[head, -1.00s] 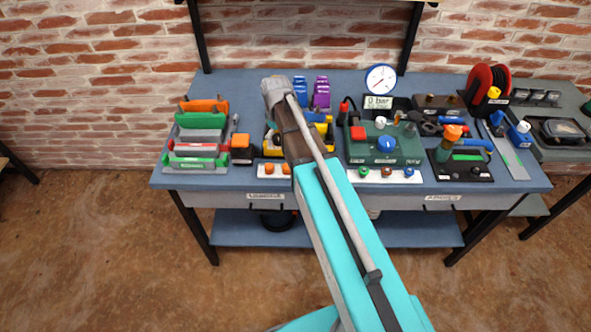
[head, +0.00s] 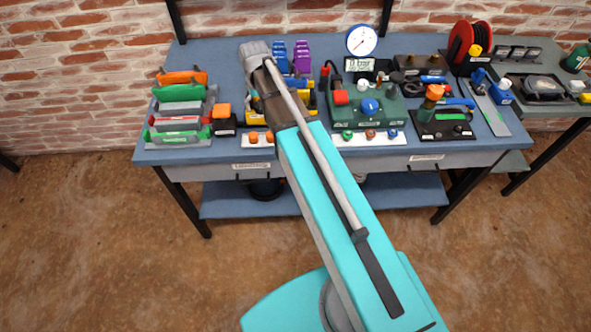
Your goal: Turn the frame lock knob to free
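I cannot tell which knob is the frame lock knob, as the labels are too small to read. My arm reaches over the bench, left of the green unit. Its grey wrist end is above the yellow item behind the orange buttons. My gripper is hidden behind the wrist, so its fingers do not show.
The blue bench top (head: 148,157) is crowded. A round gauge (head: 361,40) stands at the back, a red reel (head: 468,42) at the back right. A second table adjoins on the right. The brown floor in front is clear.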

